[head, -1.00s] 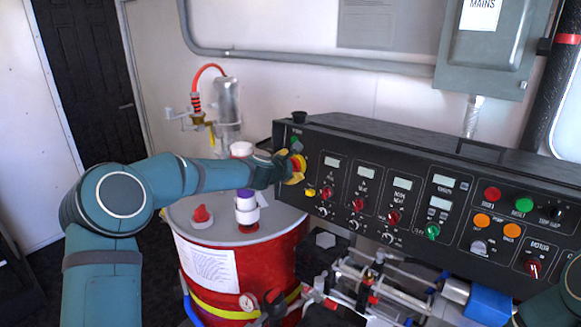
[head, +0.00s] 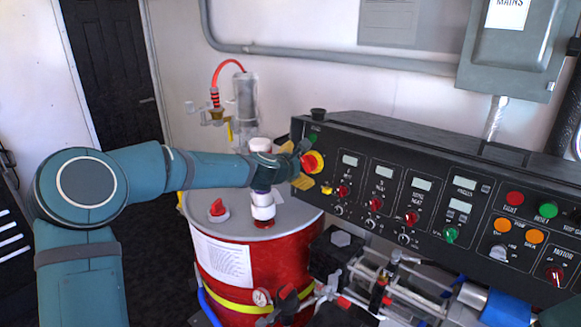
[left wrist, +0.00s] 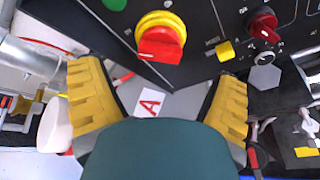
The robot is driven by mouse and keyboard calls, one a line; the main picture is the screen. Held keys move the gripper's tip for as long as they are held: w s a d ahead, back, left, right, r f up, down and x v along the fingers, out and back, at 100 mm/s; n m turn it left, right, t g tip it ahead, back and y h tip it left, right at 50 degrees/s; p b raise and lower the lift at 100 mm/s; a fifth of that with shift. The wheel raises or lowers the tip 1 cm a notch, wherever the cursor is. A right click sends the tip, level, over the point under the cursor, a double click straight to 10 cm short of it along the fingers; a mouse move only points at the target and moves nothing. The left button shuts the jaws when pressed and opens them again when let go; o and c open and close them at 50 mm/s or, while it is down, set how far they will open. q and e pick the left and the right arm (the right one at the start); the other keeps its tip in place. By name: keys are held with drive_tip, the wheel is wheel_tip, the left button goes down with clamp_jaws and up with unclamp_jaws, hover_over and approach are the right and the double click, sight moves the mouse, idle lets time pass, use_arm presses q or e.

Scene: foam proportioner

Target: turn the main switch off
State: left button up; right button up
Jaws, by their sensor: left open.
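The main switch is a red rotary knob on a yellow ring (head: 314,162) at the left end of the black control panel (head: 400,215). In the left wrist view the knob (left wrist: 160,42) shows clearly at the top, its grip bar lying nearly crosswise. My left gripper (head: 303,166) is just in front of it. Its yellow fingers are wide apart in the left wrist view (left wrist: 157,82), with the knob beyond their tips. No finger visibly grips it. The switch position marks are not readable. My right gripper does not show.
A red drum (head: 250,255) with bottles and a red cap on its lid stands below my left forearm. A green button (left wrist: 115,4), a small yellow button (left wrist: 225,51) and a red selector knob (left wrist: 263,24) sit near the switch. Pipework (head: 390,290) lies below the panel.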

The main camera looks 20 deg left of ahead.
use_arm(q)
drive_tip(key=v, duration=0.5)
drive_tip(key=shift+s+r, duration=0.1)
drive_tip(key=shift+s, duration=0.3)
drive_tip(key=s+d+f+m+g+h, duration=0.1)
drive_tip(key=s+d+f+m+g, duration=0.15)
drive_tip(key=f, duration=0.65)
drive_tip(key=s+d+f+m+g, duration=0.15)
drive_tip(key=d+f+m, duration=0.25)
drive_tip(key=f, duration=0.4)
drive_tip(key=s+d+f+m+g, duration=0.3)
drive_tip(key=s+f+m, duration=0.5)
drive_tip(key=s+f, duration=0.4)
drive_tip(key=s+d+f+m+g, duration=0.4)
drive_tip(key=s+f+m, duration=0.4)
drive_tip(key=s+f, duration=0.4)
drive_tip(key=s, duration=0.4)
drive_tip(key=shift+d+g+h+b, duration=0.3)
drive_tip(key=shift+d+b, duration=0.05)
drive_tip(key=shift+s+m, duration=0.15)
drive_tip(key=shift+m, duration=0.1)
